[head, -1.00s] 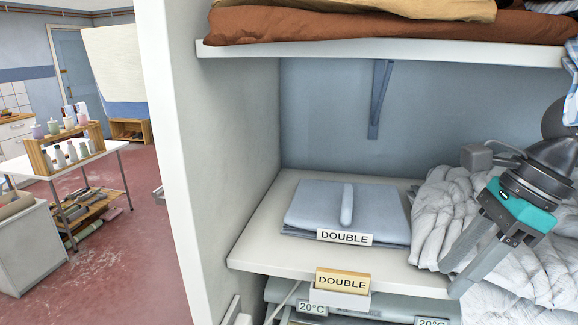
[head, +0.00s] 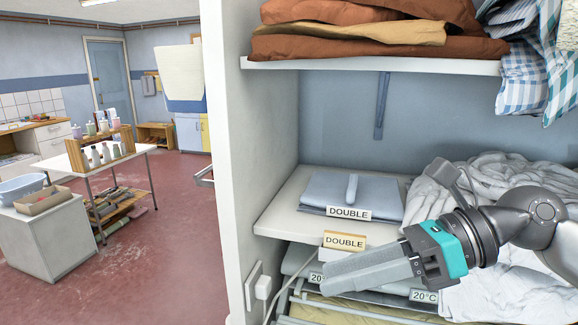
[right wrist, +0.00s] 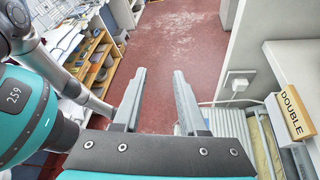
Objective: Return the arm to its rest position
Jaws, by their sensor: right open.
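My right gripper (head: 335,280) is in front of the cabinet in the head view, below the shelf edge, with its fingers pointing left. In the right wrist view its two fingers (right wrist: 159,98) stand apart with nothing between them; red floor shows through the gap. A folded blue-grey sheet (head: 325,188) with a DOUBLE label lies on the shelf (head: 283,213), behind and above the gripper, apart from it. My left gripper is not in view.
A DOUBLE sign (head: 345,240) sticks out at the shelf edge near my right gripper; it also shows in the right wrist view (right wrist: 291,112). Crumpled white bedding (head: 505,180) lies to the right. The floor (head: 150,245) left of the cabinet is clear.

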